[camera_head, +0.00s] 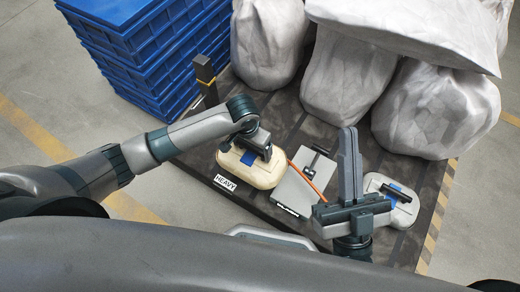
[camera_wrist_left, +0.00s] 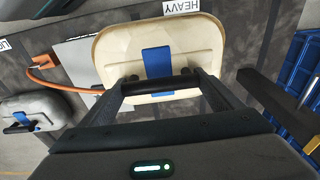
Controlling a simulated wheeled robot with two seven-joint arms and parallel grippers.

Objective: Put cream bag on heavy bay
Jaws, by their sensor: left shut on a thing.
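The cream bag (camera_head: 249,176) is a pale, rounded case with a blue strap and a black handle. It is beside the HEAVY label (camera_head: 225,183) on the dark platform; whether it rests there or hangs just above, I cannot tell. My left gripper (camera_head: 253,145) is shut on its handle from above. In the left wrist view the cream bag (camera_wrist_left: 185,42) has its dark handle between the fingers (camera_wrist_left: 160,85), with the HEAVY label (camera_wrist_left: 181,6) just beyond. My right gripper (camera_head: 349,135) appears shut and empty, its fingers pointing up the picture.
A grey scale plate (camera_head: 296,192) with an orange cable lies right of the cream bag. A grey bag (camera_head: 403,212) with a blue strap sits farther right. Large white sacks (camera_head: 435,105) fill the back. Blue crates (camera_head: 145,55) and a dark post (camera_head: 205,80) stand at left.

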